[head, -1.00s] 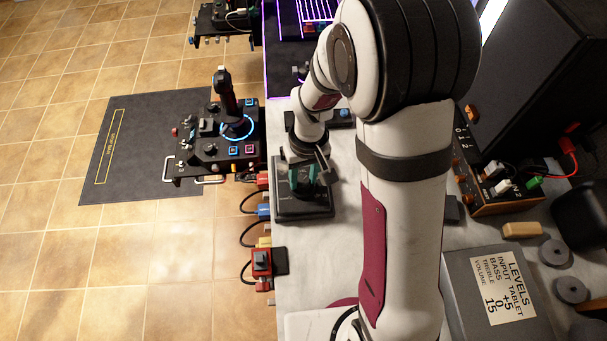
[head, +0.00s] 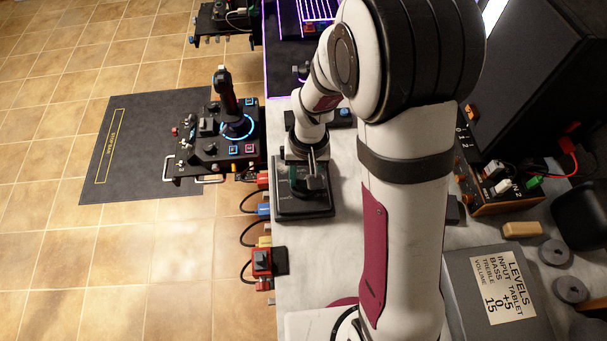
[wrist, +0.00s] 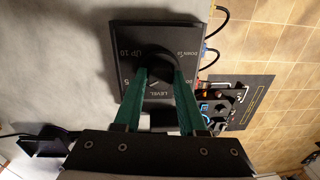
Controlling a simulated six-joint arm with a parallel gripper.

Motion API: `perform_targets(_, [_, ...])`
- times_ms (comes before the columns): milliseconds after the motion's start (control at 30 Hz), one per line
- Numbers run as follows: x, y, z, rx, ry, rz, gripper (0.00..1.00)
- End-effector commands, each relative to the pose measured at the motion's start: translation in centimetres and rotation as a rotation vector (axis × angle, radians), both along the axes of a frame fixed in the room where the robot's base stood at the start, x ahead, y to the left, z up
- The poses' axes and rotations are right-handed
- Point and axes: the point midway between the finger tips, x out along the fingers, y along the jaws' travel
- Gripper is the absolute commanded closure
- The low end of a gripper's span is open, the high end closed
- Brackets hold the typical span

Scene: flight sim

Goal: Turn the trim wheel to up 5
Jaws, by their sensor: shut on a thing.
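The trim wheel panel is a dark square plate (wrist: 124,40) in the wrist view, marked "UP 10", "5", "LEVEL" and "DOWN". A dark round knob (wrist: 153,67) stands at its middle. My gripper (wrist: 160,74) is shut on the knob, with one green finger on each side. A small pale line shows on the LEVEL side of the knob, but I cannot tell its exact reading. In the head view the plate (head: 318,207) lies on the pale desk, with my gripper (head: 305,181) over it; the knob is hidden there.
A joystick box (head: 205,150) stands left of the desk. Several coloured switch blocks (head: 262,258) line the desk's left edge. A grey box with a levels card (head: 497,290) and an orange-sided switch box (head: 497,190) are at the right.

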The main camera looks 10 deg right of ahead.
Motion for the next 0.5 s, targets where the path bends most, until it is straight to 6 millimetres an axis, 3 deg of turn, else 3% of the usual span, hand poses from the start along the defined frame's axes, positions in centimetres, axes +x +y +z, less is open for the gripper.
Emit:
perform_targets(100, [-0.04,-0.01,-0.02,0.0,0.001,0.0,1.0])
perform_targets(133, [-0.04,-0.01,-0.02,0.0,0.001,0.0,0.56])
perform_targets(267, [-0.03,-0.01,-0.02,0.0,0.001,0.001,0.33])
perform_targets(300, [-0.02,-0.01,-0.02,0.0,0.001,0.001,0.29])
perform_targets(500, [-0.01,0.0,-0.01,0.0,0.0,0.001,0.29])
